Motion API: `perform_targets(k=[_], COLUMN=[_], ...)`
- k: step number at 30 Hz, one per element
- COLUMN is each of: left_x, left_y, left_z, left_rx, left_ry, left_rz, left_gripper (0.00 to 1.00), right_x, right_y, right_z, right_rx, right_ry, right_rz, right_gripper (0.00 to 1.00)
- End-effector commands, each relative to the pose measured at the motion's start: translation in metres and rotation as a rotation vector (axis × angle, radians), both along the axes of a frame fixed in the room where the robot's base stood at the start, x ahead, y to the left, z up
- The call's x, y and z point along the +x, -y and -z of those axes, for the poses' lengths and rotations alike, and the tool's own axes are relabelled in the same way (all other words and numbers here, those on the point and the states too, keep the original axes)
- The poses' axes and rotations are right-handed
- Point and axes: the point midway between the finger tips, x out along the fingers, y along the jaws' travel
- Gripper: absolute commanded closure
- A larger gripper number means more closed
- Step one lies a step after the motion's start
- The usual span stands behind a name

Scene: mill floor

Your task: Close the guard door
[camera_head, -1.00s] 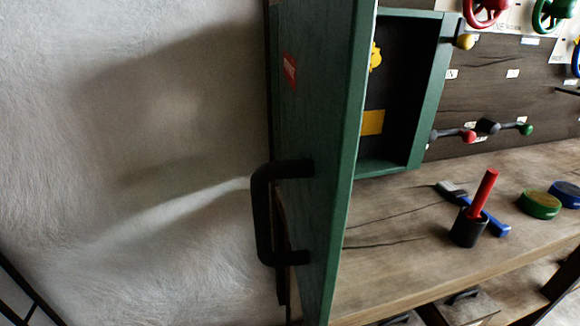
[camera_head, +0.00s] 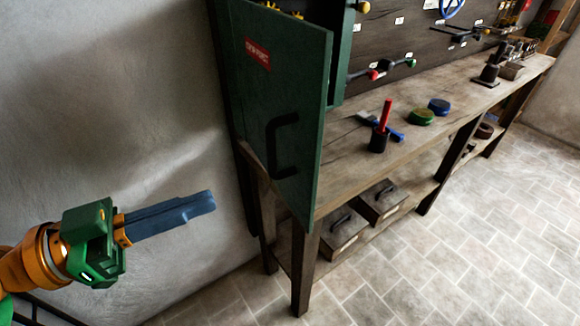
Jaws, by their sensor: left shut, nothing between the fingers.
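The guard door (camera_head: 300,95) is a green panel with a red label, standing open at the left end of the workbench. Its black handle (camera_head: 275,146) is on the face turned toward the left. The green guard box (camera_head: 342,60) behind it is mostly hidden by the door; a few yellow parts show above the door's top edge. My left gripper (camera_head: 212,202) is at the lower left, shut and empty, with its blue fingers pointing right. It is apart from the door, to the left of and below the handle. My right gripper is not in view.
The wooden workbench (camera_head: 440,95) runs to the back right. Lidded boxes (camera_head: 342,231) sit on the lower shelf. The tiled floor in front is clear.

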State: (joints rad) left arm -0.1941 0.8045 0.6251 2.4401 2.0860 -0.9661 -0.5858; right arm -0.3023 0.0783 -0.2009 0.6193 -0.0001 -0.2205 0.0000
Motion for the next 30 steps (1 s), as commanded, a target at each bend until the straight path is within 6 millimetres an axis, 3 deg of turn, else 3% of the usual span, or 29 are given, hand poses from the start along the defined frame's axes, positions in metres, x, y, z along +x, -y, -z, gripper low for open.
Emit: perform_targets(k=[15, 21, 30], left_x=[0.05, 0.062, 0.064], left_y=[0.089, 0.11, 0.114], left_z=[-0.01, -0.004, 0.0], left_rx=[-0.01, -0.008, -0.005], left_ry=[-0.001, -0.002, -0.002], left_rz=[-0.006, -0.006, -0.006], left_gripper=[1.0, 1.0, 1.0], right_x=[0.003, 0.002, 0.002], right_y=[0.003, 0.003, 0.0], right_z=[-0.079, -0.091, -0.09], right_rx=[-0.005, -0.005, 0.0], right_ry=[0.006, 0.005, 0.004], right_rz=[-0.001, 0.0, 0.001], right_gripper=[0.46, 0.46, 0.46])
